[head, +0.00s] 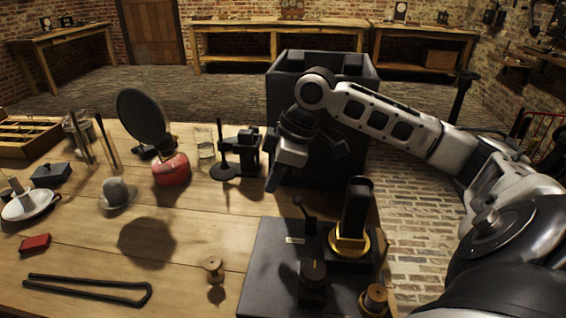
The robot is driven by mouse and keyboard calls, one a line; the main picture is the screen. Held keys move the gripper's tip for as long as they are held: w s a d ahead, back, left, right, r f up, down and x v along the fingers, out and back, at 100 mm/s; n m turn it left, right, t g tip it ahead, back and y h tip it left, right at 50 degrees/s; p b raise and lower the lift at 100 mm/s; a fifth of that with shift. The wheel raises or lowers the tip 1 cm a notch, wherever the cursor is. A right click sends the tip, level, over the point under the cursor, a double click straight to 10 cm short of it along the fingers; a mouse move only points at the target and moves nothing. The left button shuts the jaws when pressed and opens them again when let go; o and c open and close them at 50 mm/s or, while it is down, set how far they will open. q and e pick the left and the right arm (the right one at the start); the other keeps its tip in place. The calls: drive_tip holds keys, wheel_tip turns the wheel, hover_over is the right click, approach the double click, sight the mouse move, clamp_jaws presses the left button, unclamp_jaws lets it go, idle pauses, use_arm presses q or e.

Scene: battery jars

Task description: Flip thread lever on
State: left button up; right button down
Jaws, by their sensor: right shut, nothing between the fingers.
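A dark flat base (265,262) lies at the table's front right edge. A small black lever (304,212) with a round knob stands on it, tilted to the left, behind a small pale label (295,239). My right gripper (272,183) reaches in from the right and points down. It is shut and empty, behind and left of the lever and apart from it. My left gripper is not in view.
The base also bears a black upright part on a brass ring (349,243), a dark round knob (313,272) and a thread spool (375,298). Another spool (213,266) stands left. A black stand (240,155) and red canister (171,170) are farther back.

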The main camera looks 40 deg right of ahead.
sight(303, 210)
drive_tip(key=s+d+f, duration=0.2)
drive_tip(key=f, duration=0.1)
drive_tip(key=shift+b, duration=0.35)
idle(0.3)
